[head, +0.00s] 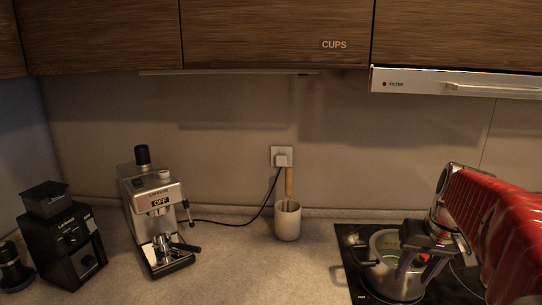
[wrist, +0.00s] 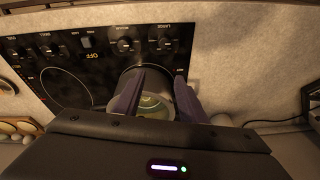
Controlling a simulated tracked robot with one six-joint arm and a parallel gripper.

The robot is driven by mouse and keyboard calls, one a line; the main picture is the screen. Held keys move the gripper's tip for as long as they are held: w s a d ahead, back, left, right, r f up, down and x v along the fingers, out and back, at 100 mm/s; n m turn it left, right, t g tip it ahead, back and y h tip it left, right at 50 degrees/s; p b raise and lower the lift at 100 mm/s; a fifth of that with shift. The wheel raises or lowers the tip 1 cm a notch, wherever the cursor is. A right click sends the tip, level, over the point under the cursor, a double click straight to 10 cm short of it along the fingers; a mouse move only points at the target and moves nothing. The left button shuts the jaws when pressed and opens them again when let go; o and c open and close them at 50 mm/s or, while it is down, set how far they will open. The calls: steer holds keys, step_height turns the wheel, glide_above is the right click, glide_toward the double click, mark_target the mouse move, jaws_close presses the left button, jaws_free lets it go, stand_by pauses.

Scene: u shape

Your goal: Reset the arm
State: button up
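My gripper (head: 418,268) is at the right in the head view, pointing down over a metal pot (head: 386,283) on the stove. Its two dark purple fingers are apart. In the wrist view the gripper (wrist: 160,80) is open, with the pot (wrist: 128,76) below and between the fingers. Something greenish (wrist: 152,103) shows in the pot; I cannot tell what it is. Nothing is visibly held. Whether the fingertips are above the rim or inside the pot is unclear.
The black stove (head: 352,240) has knobs along one edge. A beige utensil holder (head: 288,222), an espresso machine (head: 158,215) and a black grinder (head: 66,240) stand to the left. A range hood (head: 450,83) hangs above. The counter between machine and holder is clear except for a cable.

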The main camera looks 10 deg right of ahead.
steer(key=s+a+f+n+t, duration=0.1)
steer(key=s+a, duration=0.3)
steer(key=a, duration=0.9)
steer(key=s+a+f+n+t, duration=0.1)
steer(key=s+a+n, duration=0.3)
steer(key=a, duration=1)
steer(key=shift+s+t+y, duration=0.3)
steer(key=shift+s, duration=0.15)
steer(key=shift+c, duration=0.9)
steer(key=shift+s, duration=0.1)
